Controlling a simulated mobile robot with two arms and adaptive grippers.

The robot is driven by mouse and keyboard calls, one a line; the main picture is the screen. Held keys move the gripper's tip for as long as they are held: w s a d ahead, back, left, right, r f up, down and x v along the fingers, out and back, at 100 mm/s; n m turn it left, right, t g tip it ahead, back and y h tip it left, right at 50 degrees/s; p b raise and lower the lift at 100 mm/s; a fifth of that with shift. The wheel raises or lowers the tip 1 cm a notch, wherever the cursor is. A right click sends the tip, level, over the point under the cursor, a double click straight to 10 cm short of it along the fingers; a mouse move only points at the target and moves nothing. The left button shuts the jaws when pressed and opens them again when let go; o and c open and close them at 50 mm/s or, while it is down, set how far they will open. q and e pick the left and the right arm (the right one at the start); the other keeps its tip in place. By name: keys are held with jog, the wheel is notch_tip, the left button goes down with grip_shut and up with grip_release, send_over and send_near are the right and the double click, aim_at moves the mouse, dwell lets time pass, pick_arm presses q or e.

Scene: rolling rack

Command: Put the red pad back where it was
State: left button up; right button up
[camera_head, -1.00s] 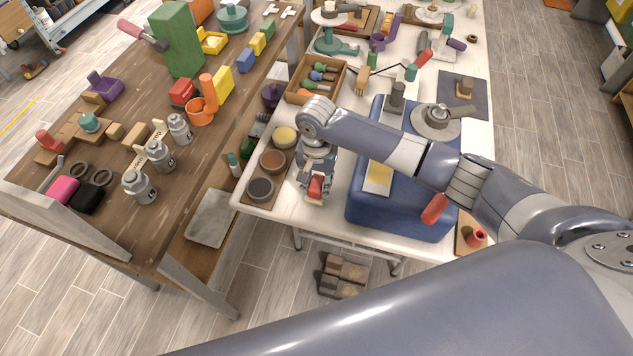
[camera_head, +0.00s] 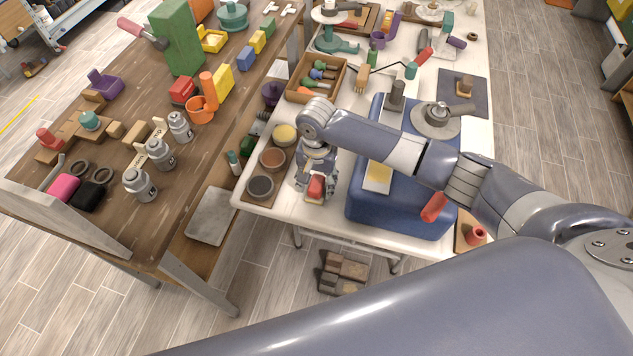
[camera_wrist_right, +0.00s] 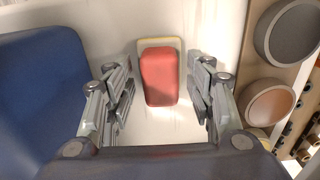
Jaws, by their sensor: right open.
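The red pad (camera_head: 316,187) lies on the white table near its front edge. In the wrist view the red pad (camera_wrist_right: 160,78) sits on a cream-rimmed base (camera_wrist_right: 160,42) that shows past its far end and sides. My right gripper (camera_head: 316,194) is directly over the pad. In the wrist view the fingers of my right gripper (camera_wrist_right: 162,88) stand open on either side of the pad, with a visible gap on each side. My left gripper is not in view.
Left of the pad, a wooden board holds three round dishes: yellow (camera_head: 285,135), brown (camera_head: 272,159) and dark grey (camera_head: 261,186). A large blue block (camera_head: 400,205) stands close on the right. A wooden tray of tools (camera_head: 345,80) is behind. The white table's front edge is near.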

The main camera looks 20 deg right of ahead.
aim_at(317, 183)
notch_tip(317, 183, up, 12)
jog(key=shift+b, duration=0.45)
